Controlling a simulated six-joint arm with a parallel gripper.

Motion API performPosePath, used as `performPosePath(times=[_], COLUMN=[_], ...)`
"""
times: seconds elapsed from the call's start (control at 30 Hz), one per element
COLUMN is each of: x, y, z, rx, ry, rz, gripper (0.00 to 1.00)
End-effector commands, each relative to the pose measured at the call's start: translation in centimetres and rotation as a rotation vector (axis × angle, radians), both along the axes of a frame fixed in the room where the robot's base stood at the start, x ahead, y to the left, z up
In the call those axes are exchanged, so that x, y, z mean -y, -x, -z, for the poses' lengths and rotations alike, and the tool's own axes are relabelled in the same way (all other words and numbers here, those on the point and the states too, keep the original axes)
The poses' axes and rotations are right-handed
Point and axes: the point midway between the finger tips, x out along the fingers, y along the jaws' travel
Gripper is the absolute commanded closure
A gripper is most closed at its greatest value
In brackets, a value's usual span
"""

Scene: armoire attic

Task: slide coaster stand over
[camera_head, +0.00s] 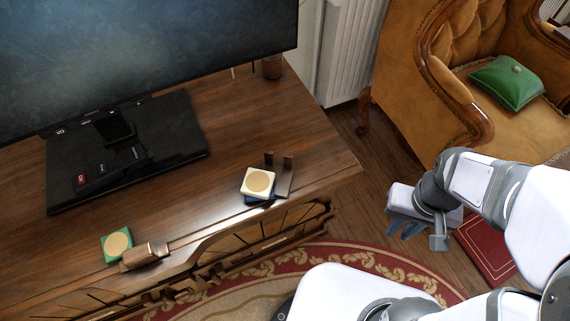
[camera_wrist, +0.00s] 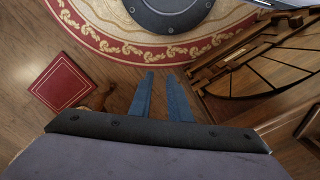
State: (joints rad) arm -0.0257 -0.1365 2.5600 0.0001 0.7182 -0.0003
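The coaster stand (camera_head: 287,181) is a small brown wooden piece with two short uprights. It sits near the right front corner of the wooden cabinet top. A white coaster with a tan disc (camera_head: 257,181) lies against its left side, with a dark blue piece (camera_head: 254,199) under it. I cannot tell whether these rest on the stand's base. A green coaster with a tan disc (camera_head: 117,243) lies at the left front. My gripper (camera_head: 404,231) is off the cabinet's right side, above the floor. Its blue fingers (camera_wrist: 160,80) are apart and empty in the wrist view.
A television (camera_head: 150,50) on a black base fills the cabinet's back. A wooden-handled object (camera_head: 145,256) lies beside the green coaster. A small brown cup (camera_head: 272,68) stands at the back right. An armchair (camera_head: 450,80) is to the right. The cabinet top right of the stand is clear.

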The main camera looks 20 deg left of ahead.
Motion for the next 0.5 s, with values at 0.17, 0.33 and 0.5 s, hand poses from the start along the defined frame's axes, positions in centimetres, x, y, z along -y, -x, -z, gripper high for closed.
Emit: performPosePath(times=[0.17,0.33,0.5], x=[-2.4,-5.9,-9.8], y=[0.6,2.3,3.5], z=[-3.4,-6.9,-10.7], rx=[-0.023,-0.087,-0.132], ry=[0.002,0.015,0.036], rz=[-0.114,-0.291,-0.486], gripper=[1.0,1.0,1.0])
